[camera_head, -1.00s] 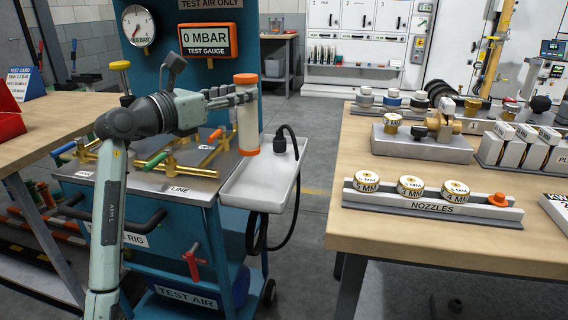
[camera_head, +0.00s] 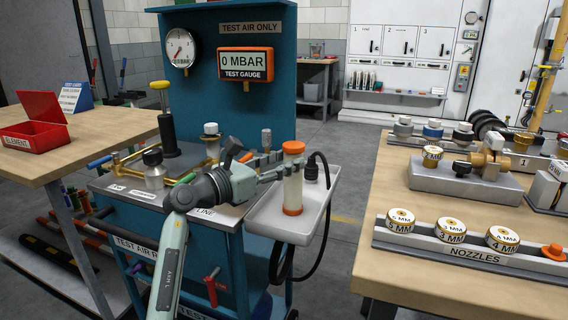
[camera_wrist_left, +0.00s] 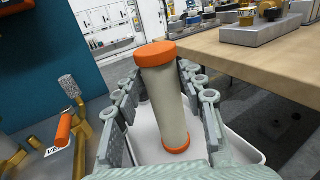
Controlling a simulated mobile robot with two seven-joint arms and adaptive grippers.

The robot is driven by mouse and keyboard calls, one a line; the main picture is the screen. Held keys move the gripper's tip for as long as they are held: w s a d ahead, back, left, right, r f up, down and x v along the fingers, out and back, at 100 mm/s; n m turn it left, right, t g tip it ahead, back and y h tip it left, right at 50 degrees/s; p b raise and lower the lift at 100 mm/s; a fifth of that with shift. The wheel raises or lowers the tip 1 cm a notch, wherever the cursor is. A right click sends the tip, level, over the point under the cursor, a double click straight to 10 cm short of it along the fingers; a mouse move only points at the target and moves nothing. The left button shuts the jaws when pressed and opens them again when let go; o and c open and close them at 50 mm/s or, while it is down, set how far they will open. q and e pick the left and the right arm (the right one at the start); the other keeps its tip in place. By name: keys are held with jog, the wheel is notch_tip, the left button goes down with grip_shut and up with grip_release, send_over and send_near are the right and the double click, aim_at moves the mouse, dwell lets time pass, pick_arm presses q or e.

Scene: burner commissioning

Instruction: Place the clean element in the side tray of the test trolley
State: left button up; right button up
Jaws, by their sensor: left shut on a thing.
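The clean element is a pale cylinder with orange end caps (camera_head: 293,183). My left gripper (camera_head: 281,168) is shut on it and holds it upright. In the left wrist view the element (camera_wrist_left: 160,100) stands between the fingers (camera_wrist_left: 160,95), with its lower cap over the white side tray (camera_wrist_left: 240,145). The side tray (camera_head: 265,222) is fixed to the right side of the blue test trolley (camera_head: 225,125). I cannot tell whether the lower cap touches the tray floor. My right gripper is not in view.
A black hose with a connector (camera_head: 311,170) rises at the tray's back right corner. Brass pipework (camera_head: 130,163) and a pump stand on the trolley top. The nozzle bench (camera_head: 385,262) is to the right, with a floor gap between. A red element box (camera_head: 38,136) sits at left.

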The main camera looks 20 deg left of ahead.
pick_arm(q)
jog(key=shift+f, duration=0.15)
jog(key=o, duration=1.2)
